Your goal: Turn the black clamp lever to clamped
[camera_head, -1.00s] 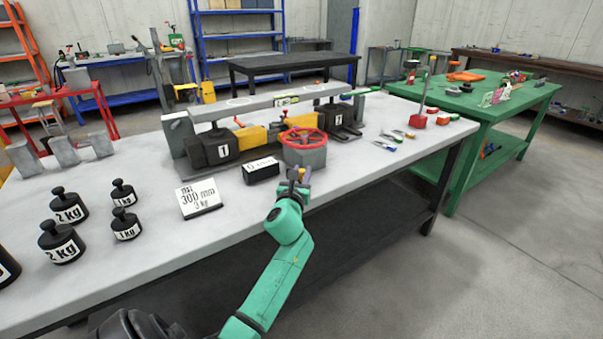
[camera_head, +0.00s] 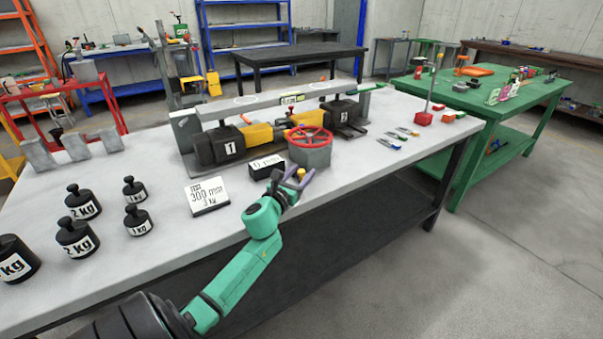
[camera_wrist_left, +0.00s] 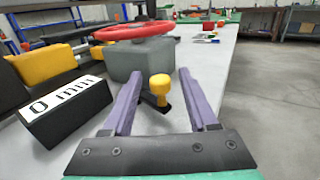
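The clamp lever is a short black arm (camera_wrist_left: 152,99) with a yellow knob (camera_wrist_left: 159,84), low at the front of a grey block (camera_wrist_left: 142,60) under a red handwheel (camera_wrist_left: 134,31). In the head view the knob (camera_head: 301,173) shows just in front of the block. My left gripper (camera_wrist_left: 160,73) is open, with one purple finger on each side of the knob. I see gaps between the knob and both fingers. The left gripper (camera_head: 299,174) also shows in the head view at the bench's front edge. My right gripper is not in view.
A black "0 mm" display (camera_head: 266,166) stands left of the block. Two jacks (camera_head: 227,146) under a long grey beam (camera_head: 262,100) are behind. A "300 mm" sign (camera_head: 207,197) and several black weights (camera_head: 77,238) stand left on the grey bench (camera_head: 165,262).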

